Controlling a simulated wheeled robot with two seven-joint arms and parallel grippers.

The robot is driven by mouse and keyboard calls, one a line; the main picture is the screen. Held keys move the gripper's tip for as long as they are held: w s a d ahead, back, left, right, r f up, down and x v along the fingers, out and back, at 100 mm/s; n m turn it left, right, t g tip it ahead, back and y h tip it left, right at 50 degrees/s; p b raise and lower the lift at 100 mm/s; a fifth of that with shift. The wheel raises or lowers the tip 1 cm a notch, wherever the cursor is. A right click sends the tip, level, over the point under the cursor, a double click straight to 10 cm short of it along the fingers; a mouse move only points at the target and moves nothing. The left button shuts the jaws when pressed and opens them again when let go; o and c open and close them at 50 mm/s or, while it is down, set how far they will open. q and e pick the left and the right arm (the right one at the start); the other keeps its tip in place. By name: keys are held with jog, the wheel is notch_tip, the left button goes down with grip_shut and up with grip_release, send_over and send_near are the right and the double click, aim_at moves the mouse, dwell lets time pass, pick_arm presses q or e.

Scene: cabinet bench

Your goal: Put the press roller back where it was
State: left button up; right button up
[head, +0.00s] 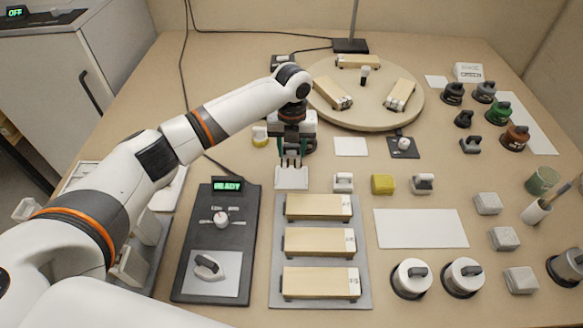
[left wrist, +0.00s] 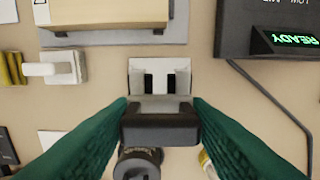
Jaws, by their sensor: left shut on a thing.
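My left gripper (head: 291,162) is shut on a small tool with a dark grip and a pale grey forked frame, which I take to be the press roller (left wrist: 160,128). In the left wrist view the dark grip lies between the green fingers of my left gripper (left wrist: 160,122). In the head view the fingers mostly hide the tool. A white square pad (head: 291,179) lies on the bench just in front of the gripper; it also shows beyond the tool in the left wrist view (left wrist: 150,66). I cannot tell whether the tool touches the pad. My right gripper is not in view.
A grey tray (head: 363,235) with several wooden blocks lies in front of the pad. A black READY station (head: 185,260) stands to its left. A white-handled tool (head: 343,182) and a yellow block (head: 383,184) stand to the right. A dark round item (left wrist: 138,163) sits close behind.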

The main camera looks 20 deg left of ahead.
pick_arm(q)
jog(key=shift+f, duration=3.15)
jog(key=shift+s+f, duration=0.1)
jog(key=shift+f, duration=0.35)
jog(key=shift+s+f, duration=0.1)
jog(key=shift+f, duration=0.05)
jog(key=shift+c, duration=0.8)
jog(key=o, duration=0.8)
jog(key=shift+f, duration=0.1)
jog(key=o, duration=0.3)
jog(key=shift+w+a+f, duration=0.1)
jog(key=shift+w, duration=0.1)
